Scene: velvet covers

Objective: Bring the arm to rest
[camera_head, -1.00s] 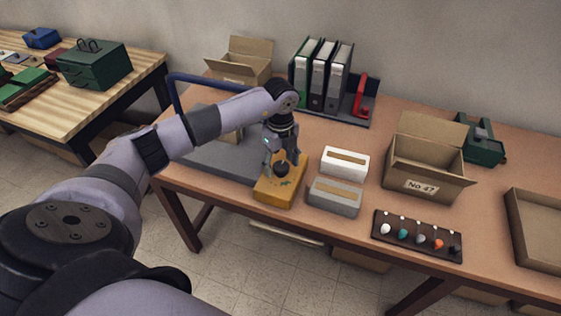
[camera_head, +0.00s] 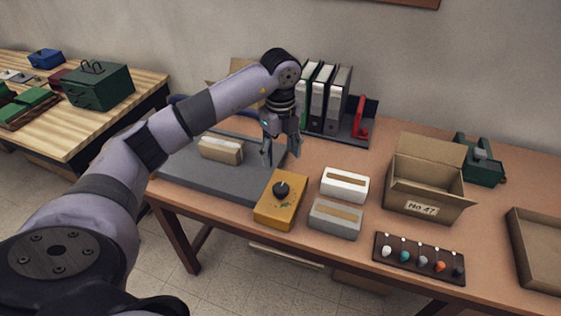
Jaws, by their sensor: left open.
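My left gripper (camera_head: 282,158) is open and empty. It points down above the table, behind the yellow box and near the right end of the grey mat. The yellow box (camera_head: 270,213) has a dark round knob (camera_head: 281,189) on top and stands near the table's front edge, apart from the fingers. My left arm reaches in from the left across the picture. My right gripper is not in view.
A white box (camera_head: 344,187) and a grey box (camera_head: 335,220) stand right of the yellow box. A wooden-topped block (camera_head: 220,149) lies on the grey mat (camera_head: 205,178). An open carton (camera_head: 425,181), binders (camera_head: 332,98) and a rack of coloured knobs (camera_head: 419,259) stand around.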

